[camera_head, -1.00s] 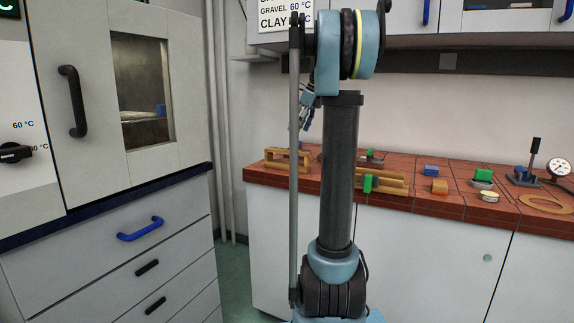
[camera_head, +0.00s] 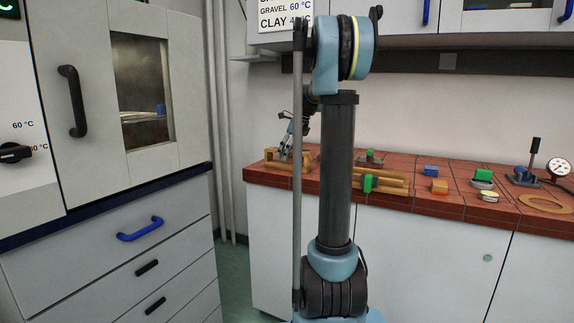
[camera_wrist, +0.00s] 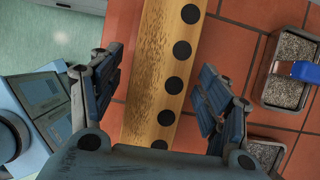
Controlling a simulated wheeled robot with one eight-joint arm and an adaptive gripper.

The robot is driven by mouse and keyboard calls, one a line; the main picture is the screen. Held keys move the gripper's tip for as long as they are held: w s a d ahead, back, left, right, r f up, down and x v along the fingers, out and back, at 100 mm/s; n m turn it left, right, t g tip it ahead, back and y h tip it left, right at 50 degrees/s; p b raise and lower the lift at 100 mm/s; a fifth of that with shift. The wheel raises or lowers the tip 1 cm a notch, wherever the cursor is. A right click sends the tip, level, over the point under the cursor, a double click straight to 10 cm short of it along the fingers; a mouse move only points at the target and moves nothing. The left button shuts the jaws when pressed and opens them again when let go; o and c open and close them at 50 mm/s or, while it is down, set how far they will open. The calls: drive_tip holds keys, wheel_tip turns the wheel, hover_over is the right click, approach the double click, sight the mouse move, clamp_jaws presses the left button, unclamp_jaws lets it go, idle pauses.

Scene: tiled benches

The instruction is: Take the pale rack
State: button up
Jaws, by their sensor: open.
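The pale rack is a light wooden bar with a row of dark round holes. In the wrist view the pale rack (camera_wrist: 150,75) runs lengthwise between the two fingers of my gripper (camera_wrist: 165,95), which is open, with a finger on each side and a visible gap to the rack. In the head view the rack (camera_head: 272,160) lies at the left end of the red tiled bench, partly hidden by my gripper (camera_head: 287,145) and arm. I cannot tell how high the fingers are above the bench.
Trays of grey gravel (camera_wrist: 290,75), one with a blue thing (camera_wrist: 302,70), stand right of the rack in the wrist view. Another wooden piece with a green clip (camera_head: 368,183) lies right of it on the bench (camera_head: 410,204). The bench edge and floor (camera_wrist: 60,40) are at the left.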

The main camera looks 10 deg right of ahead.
drive_tip(key=shift+w+a+f, duration=0.1)
drive_tip(key=shift+a+f, duration=0.05)
drive_tip(key=shift+f, duration=0.25)
drive_tip(key=c, duration=1.3)
drive_tip(key=shift+r, duration=0.15)
drive_tip(key=shift+c, duration=0.2)
